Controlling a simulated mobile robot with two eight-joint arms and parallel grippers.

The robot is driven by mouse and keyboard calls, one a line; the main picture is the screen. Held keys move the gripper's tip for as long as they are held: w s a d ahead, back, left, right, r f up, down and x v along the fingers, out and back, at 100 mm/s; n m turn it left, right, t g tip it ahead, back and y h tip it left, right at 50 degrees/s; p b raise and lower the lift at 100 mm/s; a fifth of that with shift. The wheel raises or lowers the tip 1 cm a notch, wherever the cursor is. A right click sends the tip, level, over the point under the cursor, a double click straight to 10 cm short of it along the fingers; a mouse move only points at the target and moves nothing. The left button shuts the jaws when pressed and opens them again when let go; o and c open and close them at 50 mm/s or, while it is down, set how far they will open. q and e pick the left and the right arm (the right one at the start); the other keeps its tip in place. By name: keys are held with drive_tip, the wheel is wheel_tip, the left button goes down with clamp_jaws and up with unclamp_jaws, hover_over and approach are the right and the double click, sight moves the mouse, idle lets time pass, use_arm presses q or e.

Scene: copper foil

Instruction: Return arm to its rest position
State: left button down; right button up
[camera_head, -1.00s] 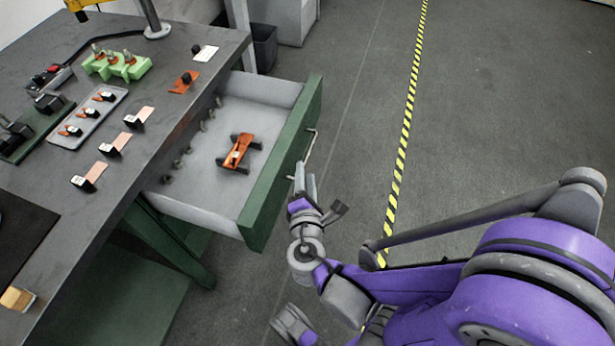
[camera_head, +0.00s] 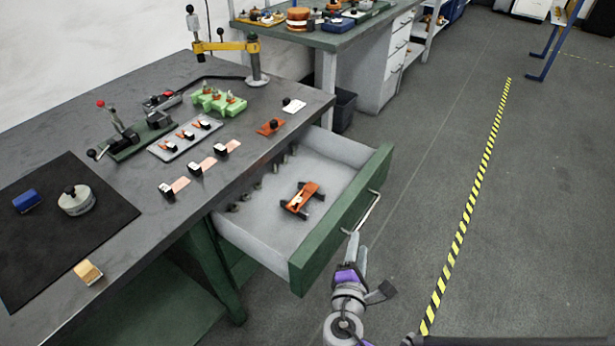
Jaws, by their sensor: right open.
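My right gripper (camera_head: 366,272) is at the lower middle, just in front of the open drawer (camera_head: 257,235). It looks empty, with one finger near the drawer's handle (camera_head: 361,211); I cannot tell whether it touches the handle. The drawer is pulled out from under the grey workbench (camera_head: 120,262) and has a green front. An orange and black tool (camera_head: 300,197) lies inside it, with several small grey pieces along its left side. My left gripper is not in view.
Copper-coloured strips with black-and-white blocks (camera_head: 175,187), a grey tray (camera_head: 185,136), a green holder (camera_head: 218,102) and a black mat (camera_head: 62,235) are on the bench. A second bench (camera_head: 330,40) stands behind. The floor to the right is clear, with a yellow-black line (camera_head: 468,205).

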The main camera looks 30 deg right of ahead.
drive_tip(key=s+a+f+m+g+y, duration=0.3)
drive_tip(key=a+m+y, duration=0.3)
drive_tip(key=a+m, duration=0.15)
drive_tip(key=s+a+f+m+g+y, duration=0.25)
drive_tip(key=a+m+y, duration=0.25)
drive_tip(key=a+m, duration=0.25)
use_arm(q)
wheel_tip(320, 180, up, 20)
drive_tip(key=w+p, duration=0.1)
drive_tip(key=p, duration=1.7)
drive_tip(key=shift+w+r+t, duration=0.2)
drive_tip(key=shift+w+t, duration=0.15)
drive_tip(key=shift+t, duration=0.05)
use_arm(e)
wheel_tip(320, 180, up, 20)
drive_tip(key=w, duration=0.1)
drive_tip(key=shift+a+r, duration=0.25)
drive_tip(key=shift+a, duration=0.2)
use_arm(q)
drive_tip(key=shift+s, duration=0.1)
use_arm(e)
drive_tip(key=shift+t, duration=0.25)
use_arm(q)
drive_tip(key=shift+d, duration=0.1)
use_arm(e)
drive_tip(key=shift+d, duration=0.1)
